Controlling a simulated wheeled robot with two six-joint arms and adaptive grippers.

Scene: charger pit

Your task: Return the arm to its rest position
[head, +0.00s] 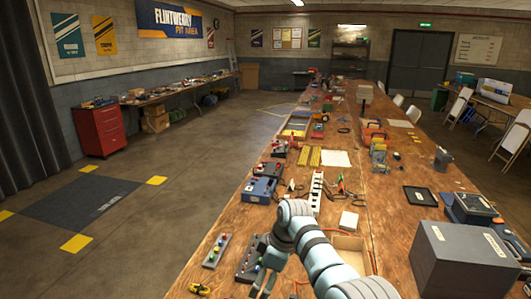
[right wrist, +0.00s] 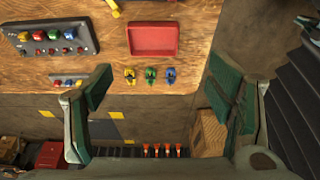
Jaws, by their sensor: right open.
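My right arm comes in from the bottom of the head view and bends down to the left over the long wooden table (head: 225,271). My right gripper (head: 262,281) is low over the table's near left part, by a dark panel with coloured knobs (head: 246,264). In the right wrist view the right gripper (right wrist: 162,92) has its two green-padded fingers wide apart, with nothing held between them. Beyond the fingers lie a red tray (right wrist: 153,40) and small yellow (right wrist: 130,76), green (right wrist: 151,76) and blue (right wrist: 171,76) pieces near the table edge. My left gripper is not in view.
A power strip (head: 316,193), a blue device (head: 260,189) and a white block (head: 348,221) lie around the arm. A large grey box (head: 463,258) stands at right. A smaller panel (head: 216,250) and a yellow piece (head: 199,289) lie near the left edge. Open floor is left.

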